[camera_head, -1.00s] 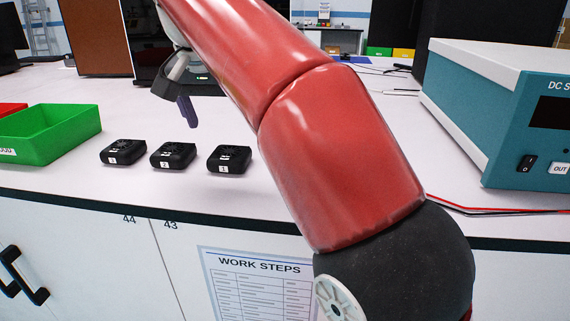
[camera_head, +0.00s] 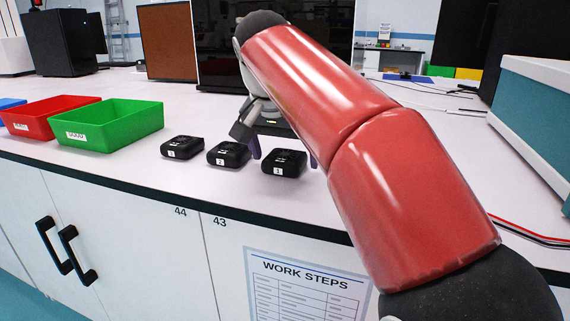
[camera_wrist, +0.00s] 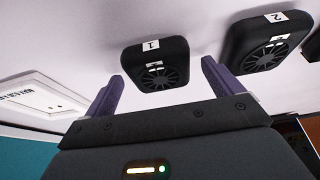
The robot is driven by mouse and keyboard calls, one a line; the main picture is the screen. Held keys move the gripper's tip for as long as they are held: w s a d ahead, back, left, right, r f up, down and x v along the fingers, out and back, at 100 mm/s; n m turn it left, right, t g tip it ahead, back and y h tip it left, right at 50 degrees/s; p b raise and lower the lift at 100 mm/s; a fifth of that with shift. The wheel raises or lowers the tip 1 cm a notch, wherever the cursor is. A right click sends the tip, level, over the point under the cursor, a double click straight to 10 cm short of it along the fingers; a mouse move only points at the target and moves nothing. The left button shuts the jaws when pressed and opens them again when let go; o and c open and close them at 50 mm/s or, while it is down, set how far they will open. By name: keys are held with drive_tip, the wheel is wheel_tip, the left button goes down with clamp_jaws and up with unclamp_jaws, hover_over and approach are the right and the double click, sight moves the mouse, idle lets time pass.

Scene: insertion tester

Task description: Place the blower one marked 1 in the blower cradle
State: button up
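Blower one (camera_head: 284,163) is a black box at the right end of a row of three on the white bench. In the wrist view blower one (camera_wrist: 156,65), with its round grille and a label reading 1, lies just beyond and between my fingertips. My gripper (camera_head: 285,157) is open, with one purple finger on each side of blower one in the head view. In the wrist view my gripper (camera_wrist: 160,80) has its fingers wide apart with nothing held. Contact with the blower cannot be told. I cannot make out the blower cradle in either current view.
Blower two (camera_head: 229,154) and a third blower (camera_head: 182,147) stand to the left. A green bin (camera_head: 110,128) and a red bin (camera_head: 45,118) are further left. A white lettered panel (camera_wrist: 50,92) shows in the wrist view.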

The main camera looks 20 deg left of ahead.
drive_tip(key=c, duration=1.1)
drive_tip(key=shift+r, duration=0.15)
